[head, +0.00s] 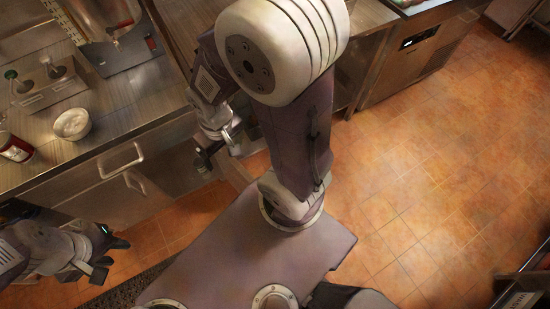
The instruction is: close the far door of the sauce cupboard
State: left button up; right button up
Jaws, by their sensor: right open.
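The sauce cupboard (85,185) is the steel unit under the counter at the left, with bar handles on its front. One handle (120,161) lies along the front and another (134,182) sits just below it. My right gripper (222,145) is open beside the far end of the counter front, near a panel edge (236,172). My arm covers part of that area, so I cannot tell whether this panel is the far door or how far it stands open. My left gripper (103,256) is open and empty, low in front of the near end of the cupboard.
On the counter stand a white bowl (72,124), a red-and-white tin (14,148) and a pump dispenser tray (45,85). A steel appliance (125,45) stands behind them. Another steel unit (415,50) is at the top right. The tiled floor (430,190) at right is clear.

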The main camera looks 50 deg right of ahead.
aim_at(238, 177)
jog(key=k+l+u, duration=0.1)
jog(key=l, duration=0.3)
jog(key=k+l, duration=0.2)
jog(key=l, duration=0.2)
jog(key=k+l+u, duration=0.15)
jog(key=l, duration=0.2)
jog(key=k+l+u, duration=0.1)
jog(key=l, duration=0.25)
jog(key=k+l, duration=0.3)
jog(key=i+j+u, duration=0.1)
jog(key=j, duration=0.15)
jog(key=j+u, duration=0.1)
jog(key=i+j, duration=0.05)
jog(key=j, duration=0.05)
